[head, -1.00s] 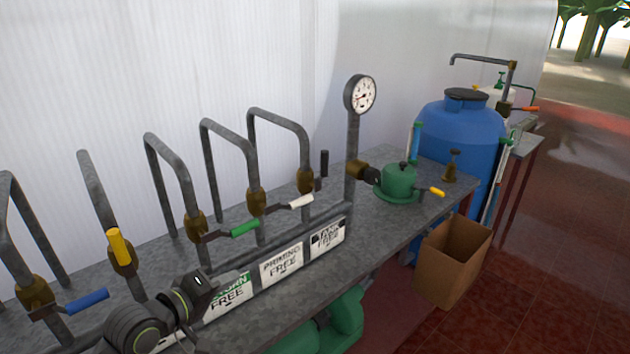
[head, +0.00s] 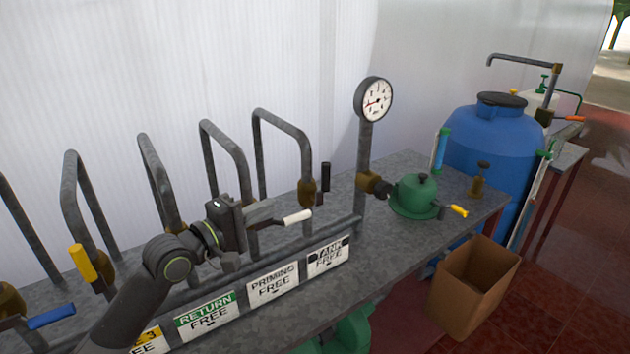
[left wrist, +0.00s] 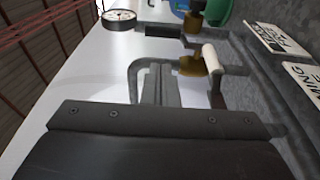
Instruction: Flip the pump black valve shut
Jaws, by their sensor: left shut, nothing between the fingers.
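The black valve handle (head: 326,176) stands upright beside its brass valve body (head: 307,192), on the bent pipe nearest the gauge. In the left wrist view the black handle (left wrist: 165,31) lies beyond the white handle, near the top. My left gripper (head: 262,210) is shut and empty, left of the black handle and close behind the white handle (head: 298,217). Its shut fingers (left wrist: 155,85) point towards the valves in the wrist view. I cannot tell whether it touches the white valve. My right gripper is not in view.
A pressure gauge (head: 373,98) on a post and a green pump part (head: 413,196) with a yellow handle (head: 452,210) stand right of the black valve. Bent grey pipes line the bench left of it. A cardboard box (head: 470,290) stands on the floor.

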